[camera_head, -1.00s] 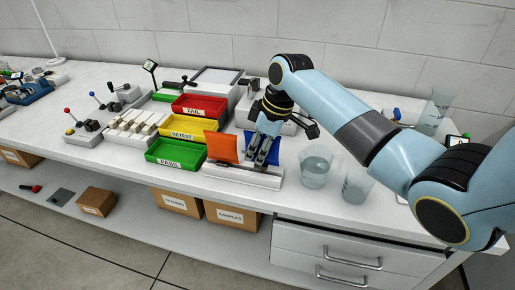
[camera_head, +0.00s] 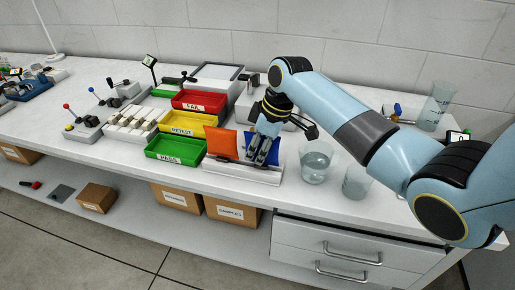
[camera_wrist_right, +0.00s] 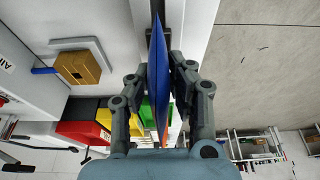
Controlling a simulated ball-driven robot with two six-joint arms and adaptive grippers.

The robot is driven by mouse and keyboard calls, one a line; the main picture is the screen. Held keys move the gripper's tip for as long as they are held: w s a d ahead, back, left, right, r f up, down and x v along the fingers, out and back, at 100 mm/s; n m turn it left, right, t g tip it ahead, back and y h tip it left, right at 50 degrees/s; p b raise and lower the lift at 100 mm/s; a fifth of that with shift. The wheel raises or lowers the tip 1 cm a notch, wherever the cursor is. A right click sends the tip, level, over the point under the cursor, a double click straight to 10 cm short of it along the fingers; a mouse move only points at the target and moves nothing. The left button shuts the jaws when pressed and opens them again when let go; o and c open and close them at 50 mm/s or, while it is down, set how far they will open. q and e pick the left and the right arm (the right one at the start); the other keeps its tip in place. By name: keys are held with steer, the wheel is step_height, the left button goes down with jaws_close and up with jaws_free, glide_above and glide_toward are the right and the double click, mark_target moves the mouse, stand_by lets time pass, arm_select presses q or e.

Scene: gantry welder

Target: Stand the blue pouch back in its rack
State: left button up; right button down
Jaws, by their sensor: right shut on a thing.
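The blue pouch (camera_head: 275,153) is at the right end of the white rack (camera_head: 232,172), partly hidden behind my right gripper (camera_head: 262,158). In the right wrist view my right gripper (camera_wrist_right: 162,72) is shut on the blue pouch (camera_wrist_right: 157,60), which shows nearly edge-on between its two fingers. An orange pouch (camera_head: 222,144) stands in the rack just left of the blue one. The blue pouch's lower edge is hard to make out, so I cannot tell whether it rests fully in the rack. My left gripper is not in view.
Red (camera_head: 198,102), yellow (camera_head: 188,124) and green (camera_head: 174,149) bins stand left of the rack. Glass beakers (camera_head: 315,163) stand close on its right. The bench's front edge lies just before the rack.

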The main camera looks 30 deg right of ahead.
steer(key=shift+p, duration=0.4)
stand_by(0.3)
steer(key=shift+f, duration=0.1)
steer(key=c, duration=1.1)
jaws_free()
steer(key=shift+c, duration=0.2)
steer(key=v, duration=1.2)
